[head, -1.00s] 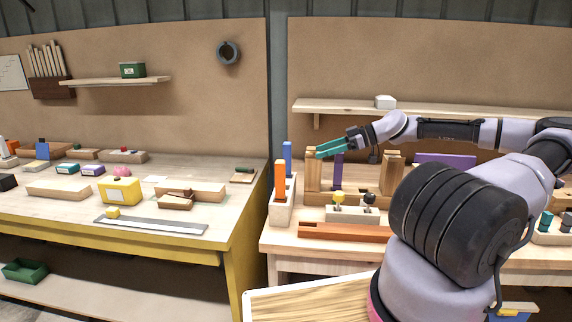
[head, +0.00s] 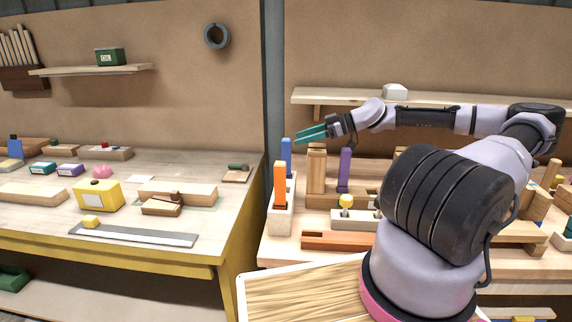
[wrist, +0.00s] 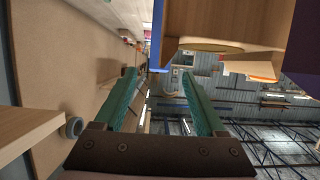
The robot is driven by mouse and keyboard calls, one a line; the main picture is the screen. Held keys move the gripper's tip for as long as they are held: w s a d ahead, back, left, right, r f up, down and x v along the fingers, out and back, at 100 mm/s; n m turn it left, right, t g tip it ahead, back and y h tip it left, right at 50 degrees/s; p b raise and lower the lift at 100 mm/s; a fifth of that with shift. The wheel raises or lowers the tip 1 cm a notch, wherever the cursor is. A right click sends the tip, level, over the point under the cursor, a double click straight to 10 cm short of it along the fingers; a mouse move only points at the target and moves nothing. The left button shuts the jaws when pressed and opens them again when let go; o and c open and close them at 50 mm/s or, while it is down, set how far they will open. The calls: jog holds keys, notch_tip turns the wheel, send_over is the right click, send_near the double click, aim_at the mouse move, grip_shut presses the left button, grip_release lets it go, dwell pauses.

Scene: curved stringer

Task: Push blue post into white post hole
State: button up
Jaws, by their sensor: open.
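The blue post (head: 286,157) stands upright at the back end of a narrow off-white block (head: 280,222). An orange post (head: 280,185) stands in front of it on the same block. The blue post's foot is partly hidden, so I cannot tell how deep it sits. My gripper (head: 298,136), with two thin teal fingers pointing left, is open and appears empty. Its fingertips are close to the blue post's top in the picture; contact cannot be told. The wrist view shows the spread fingers (wrist: 158,72).
A wooden upright (head: 316,170) and a purple post (head: 344,170) stand right of the block. A red-brown bar (head: 335,241) lies in front. A wall shelf (head: 450,98) runs behind my arm. The left table (head: 130,165) holds several small items.

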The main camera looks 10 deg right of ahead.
aim_at(286, 139)
jog(key=x, duration=0.6)
jog(key=shift+r, duration=0.1)
grip_shut()
